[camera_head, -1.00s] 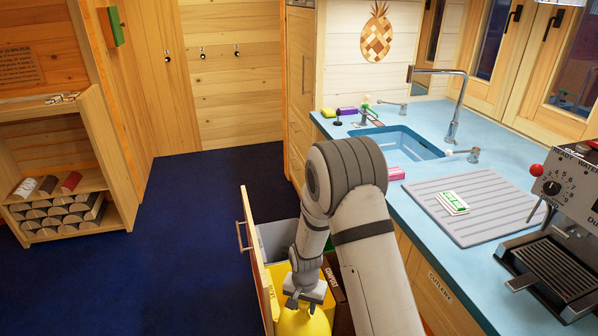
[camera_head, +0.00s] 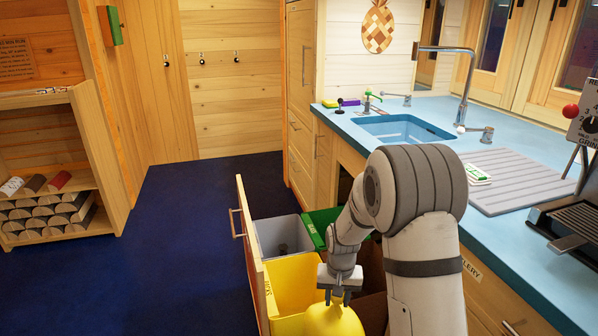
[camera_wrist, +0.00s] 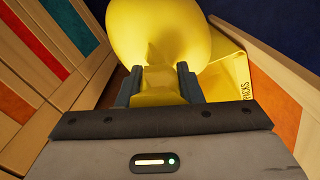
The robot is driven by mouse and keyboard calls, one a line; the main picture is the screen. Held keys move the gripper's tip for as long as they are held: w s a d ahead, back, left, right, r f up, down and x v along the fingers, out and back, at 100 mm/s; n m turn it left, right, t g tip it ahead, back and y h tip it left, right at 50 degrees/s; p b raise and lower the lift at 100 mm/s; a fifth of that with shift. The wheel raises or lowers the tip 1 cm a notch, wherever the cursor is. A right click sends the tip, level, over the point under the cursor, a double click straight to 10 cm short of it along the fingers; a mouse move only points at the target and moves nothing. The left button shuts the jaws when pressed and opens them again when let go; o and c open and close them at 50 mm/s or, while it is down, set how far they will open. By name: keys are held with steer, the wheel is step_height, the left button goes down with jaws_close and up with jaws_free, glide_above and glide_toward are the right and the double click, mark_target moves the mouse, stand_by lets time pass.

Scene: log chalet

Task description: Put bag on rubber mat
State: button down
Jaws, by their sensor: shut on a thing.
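A yellow bag (camera_head: 334,320) hangs below my gripper (camera_head: 338,299) at the bottom of the head view. In the wrist view the gripper's two dark fingers (camera_wrist: 157,85) are shut on the bag's gathered neck, and its round body (camera_wrist: 160,30) bulges beyond them. The bag is over or partly inside the open bin drawer, beside the yellow bin (camera_head: 292,287); its lower part is out of frame. The grey ribbed rubber mat (camera_head: 520,182) lies on the blue counter to the right, partly hidden by my arm.
The open drawer front (camera_head: 253,260) stands left of the bag, with a grey bin (camera_head: 283,238) and a green bin (camera_head: 322,222) behind. A small white-and-green packet (camera_head: 475,174) lies on the mat's left part. A sink (camera_head: 402,130) and coffee machine (camera_head: 575,225) flank the mat.

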steer(key=n+b, duration=0.1)
steer(key=b, duration=0.8)
glide_above(351, 320)
steer(key=shift+f, duration=2.25)
steer(key=shift+r+p, duration=0.55)
steer(key=shift+p, duration=0.1)
step_height(351, 320, up, 2)
steer(key=p, duration=0.4)
steer(key=shift+r, duration=0.15)
step_height(351, 320, up, 13)
steer(key=s+p, duration=0.2)
steer(key=p, duration=1.9)
steer(key=shift+s+p, duration=0.15)
steer(key=shift+p, duration=0.25)
steer(key=shift+f, duration=0.2)
